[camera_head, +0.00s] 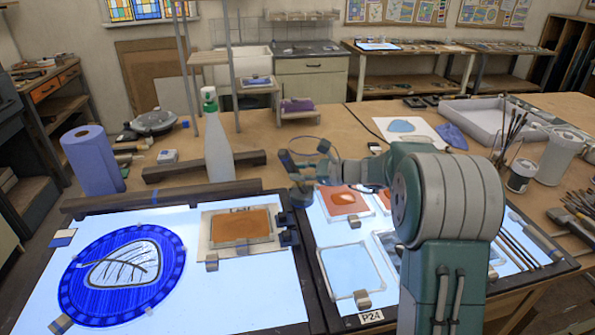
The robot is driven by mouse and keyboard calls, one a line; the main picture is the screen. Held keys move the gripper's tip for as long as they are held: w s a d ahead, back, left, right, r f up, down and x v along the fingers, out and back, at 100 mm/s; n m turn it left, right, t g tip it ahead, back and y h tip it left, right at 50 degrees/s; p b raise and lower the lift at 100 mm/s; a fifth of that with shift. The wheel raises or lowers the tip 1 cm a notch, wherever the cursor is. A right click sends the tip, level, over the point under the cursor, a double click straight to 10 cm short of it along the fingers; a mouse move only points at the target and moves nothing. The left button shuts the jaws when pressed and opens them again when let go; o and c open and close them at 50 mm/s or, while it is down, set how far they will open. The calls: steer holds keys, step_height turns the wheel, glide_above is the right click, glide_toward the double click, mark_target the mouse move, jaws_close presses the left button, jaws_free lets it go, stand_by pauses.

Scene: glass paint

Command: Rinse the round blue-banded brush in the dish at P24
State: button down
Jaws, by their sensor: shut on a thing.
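My gripper (302,180) is at the end of my arm, low over the gap between two lit panels. Its dark fingers are closed together, but the thing between them is too small and too covered to name. The label P24 (371,318) is on the front edge of the right lit panel (325,230). A pale blue glass piece in a clear frame (348,270) lies behind the label. An orange framed piece (342,200) lies farther back. I cannot make out a blue band on any brush, and my arm hides part of the panel.
The left lit panel holds a blue round glass design (80,295) and an amber framed piece (240,225). A spray bottle (217,145) and a blue paper roll (92,160) stand behind. Several thin brushes (518,240) lie right of my arm, near a brush jar (520,175).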

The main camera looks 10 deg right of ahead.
mark_target(292, 162)
steer(key=shift+r, duration=0.1)
steer(key=shift+s+a+r, duration=0.15)
steer(key=shift+a+r, duration=0.1)
steer(key=shift+r, duration=0.3)
steer(key=shift+s+a+r, duration=0.1)
steer(key=shift+a+r, duration=0.1)
steer(key=shift+r, duration=0.35)
steer(key=shift+s+a+r, duration=0.15)
steer(key=shift+a+r, duration=0.1)
steer(key=shift+r, duration=2.6)
